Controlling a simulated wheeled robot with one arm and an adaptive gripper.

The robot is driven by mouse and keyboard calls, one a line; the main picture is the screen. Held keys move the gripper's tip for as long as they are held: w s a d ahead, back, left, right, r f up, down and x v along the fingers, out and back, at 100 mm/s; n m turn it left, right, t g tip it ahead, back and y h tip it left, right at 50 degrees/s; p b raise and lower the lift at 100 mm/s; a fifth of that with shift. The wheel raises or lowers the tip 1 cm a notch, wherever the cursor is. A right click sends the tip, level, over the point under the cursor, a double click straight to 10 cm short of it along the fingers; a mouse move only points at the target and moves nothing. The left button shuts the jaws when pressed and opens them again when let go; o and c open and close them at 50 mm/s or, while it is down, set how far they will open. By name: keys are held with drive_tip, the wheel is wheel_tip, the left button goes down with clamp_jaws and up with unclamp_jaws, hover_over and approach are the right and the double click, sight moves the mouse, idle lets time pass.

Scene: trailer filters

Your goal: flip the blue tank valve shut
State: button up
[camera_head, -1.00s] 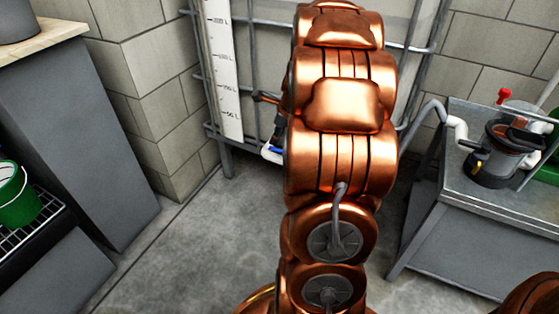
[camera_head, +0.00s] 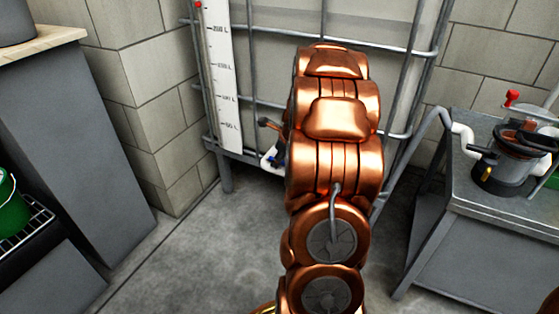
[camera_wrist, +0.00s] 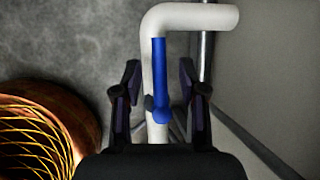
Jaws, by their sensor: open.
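The blue valve handle (camera_wrist: 159,80) is a long lever lying along the white pipe (camera_wrist: 190,17) in the wrist view, roughly in line with its straight run. My gripper (camera_wrist: 160,85) is open, with one dark finger on each side of the handle and pipe. There are visible gaps between fingers and handle; the depth between them is hard to judge. In the head view, a small piece of the white pipe (camera_head: 268,161) shows at the tank's lower front, and my copper arm hides most of the valve area.
The caged tank (camera_head: 270,80) with a white level scale (camera_head: 219,75) stands against the block wall. A grey bench (camera_head: 480,195) with a pump filter (camera_head: 505,165) is at right. A dark cabinet (camera_head: 75,130) and green bucket (camera_head: 10,208) are at left. Floor between is clear.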

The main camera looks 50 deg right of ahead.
drive_tip(key=shift+c, duration=0.2)
clamp_jaws()
idle(0.6)
